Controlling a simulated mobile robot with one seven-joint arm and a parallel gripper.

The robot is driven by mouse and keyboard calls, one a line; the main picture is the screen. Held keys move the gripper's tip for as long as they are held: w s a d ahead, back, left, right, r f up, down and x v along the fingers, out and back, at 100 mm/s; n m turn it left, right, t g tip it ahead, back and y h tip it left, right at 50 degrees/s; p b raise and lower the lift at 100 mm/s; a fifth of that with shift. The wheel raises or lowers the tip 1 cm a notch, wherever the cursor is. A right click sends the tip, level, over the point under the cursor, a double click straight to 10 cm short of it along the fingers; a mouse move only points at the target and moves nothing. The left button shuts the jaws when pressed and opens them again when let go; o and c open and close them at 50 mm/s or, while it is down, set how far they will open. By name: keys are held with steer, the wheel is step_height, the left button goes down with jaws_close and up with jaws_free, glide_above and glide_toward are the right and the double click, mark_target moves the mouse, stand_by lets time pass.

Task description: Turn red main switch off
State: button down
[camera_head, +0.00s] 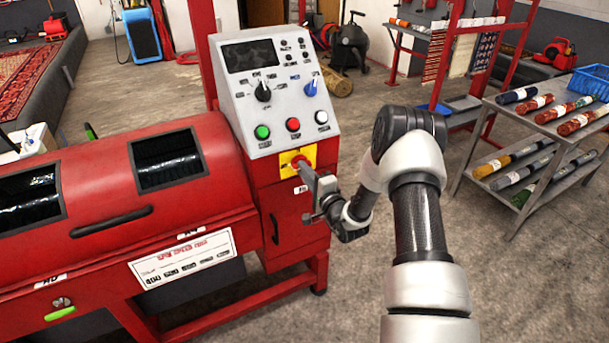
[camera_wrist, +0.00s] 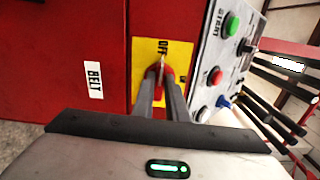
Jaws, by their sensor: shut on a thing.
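The red main switch (camera_head: 299,162) sits on a yellow plate (camera_head: 286,158) on the red machine front, below the sloped control panel. My gripper (camera_head: 304,170) reaches it from the right and front. In the wrist view, my gripper (camera_wrist: 160,76) has its two fingers closed on the red switch knob (camera_wrist: 168,78). The yellow plate (camera_wrist: 142,62) bears the word OFF above the knob in that picture, and a partly hidden mark to the right. The knob's upper end lies near the OFF word. The fingers hide much of the knob, so its exact angle is hard to tell.
The control panel (camera_head: 272,90) has green, red and white buttons and two knobs close above the switch. A red cabinet door (camera_head: 289,215) lies below. A BELT label (camera_wrist: 94,80) is beside the plate. A shelf (camera_head: 535,140) with rolled rugs stands right; open floor lies between.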

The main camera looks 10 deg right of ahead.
steer(key=shift+n, duration=0.3)
stand_by(0.4)
steer(key=c, duration=1.8)
jaws_free()
steer(key=shift+o, duration=0.2)
steer(key=v, duration=1.7)
steer(key=shift+s, duration=0.25)
